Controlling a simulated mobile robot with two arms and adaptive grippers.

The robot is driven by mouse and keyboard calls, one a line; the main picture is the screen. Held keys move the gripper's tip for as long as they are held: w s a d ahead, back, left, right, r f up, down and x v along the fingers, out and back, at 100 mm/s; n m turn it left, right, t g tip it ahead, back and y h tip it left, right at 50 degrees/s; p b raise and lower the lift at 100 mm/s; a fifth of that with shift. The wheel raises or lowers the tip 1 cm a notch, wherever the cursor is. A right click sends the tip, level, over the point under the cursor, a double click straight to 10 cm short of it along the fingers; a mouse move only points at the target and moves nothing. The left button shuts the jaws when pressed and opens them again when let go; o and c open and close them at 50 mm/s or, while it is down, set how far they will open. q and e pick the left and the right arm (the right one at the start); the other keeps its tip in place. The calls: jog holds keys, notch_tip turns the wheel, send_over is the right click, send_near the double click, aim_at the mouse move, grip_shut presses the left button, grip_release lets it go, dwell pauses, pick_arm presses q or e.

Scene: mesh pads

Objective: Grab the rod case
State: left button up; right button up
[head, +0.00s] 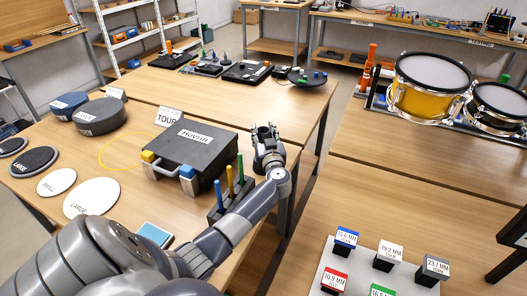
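A dark grey case (190,158) with a white label, yellow and blue corner pieces and a pale handle lies on the left table. In front of its right corner stands a small dark holder (217,212) with a blue, a yellow and a green rod upright in it. I cannot read for sure which of these is the rod case. My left gripper (265,129) is to the right of the dark case, near the table's right edge, pointing away. Its fingers look apart with nothing between them. My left forearm passes in front of the rod holder. My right gripper is not in view.
Drums (430,84) stand on the right table, with a tray (331,262) of labelled blocks nearer. A gap separates the tables.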

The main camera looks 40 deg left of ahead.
pick_arm(q)
jog(key=c, duration=0.5)
